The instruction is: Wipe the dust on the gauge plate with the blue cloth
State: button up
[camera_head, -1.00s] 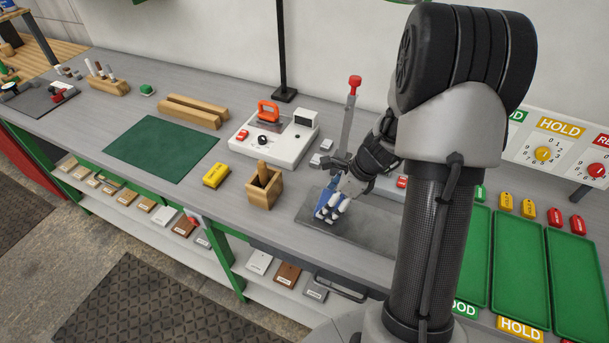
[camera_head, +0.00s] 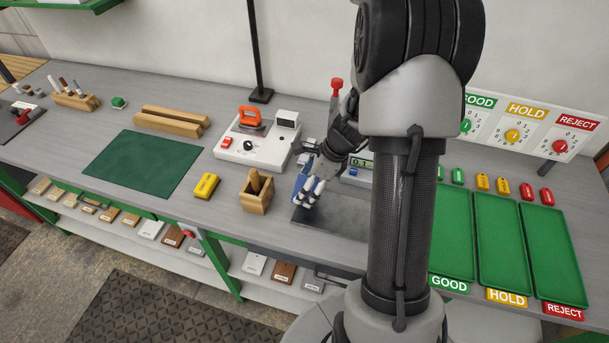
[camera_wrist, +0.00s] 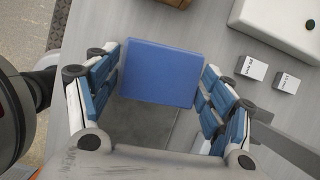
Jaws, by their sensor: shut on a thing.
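The blue cloth (camera_wrist: 160,72) is a flat blue block-like pad between the fingers of my gripper (camera_wrist: 161,85) in the wrist view. My gripper (camera_head: 308,190) is shut on it, and a sliver of the cloth (camera_head: 299,181) shows beside the fingers in the head view. The dark grey gauge plate (camera_head: 332,222) lies flat on the bench, and my gripper is over its left end. I cannot tell whether the cloth touches the plate. My arm hides the plate's right part. Dust on it is too faint to make out clearly.
A wooden box (camera_head: 256,201) stands just left of the plate, with a yellow block (camera_head: 206,186) beyond it. A white device with an orange handle (camera_head: 252,145) is behind. A small display (camera_head: 360,166) stands behind the plate. Green trays (camera_head: 452,240) lie to the right.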

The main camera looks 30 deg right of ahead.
jog(key=shift+r+p, duration=1.3)
jog(key=shift+r, duration=0.4)
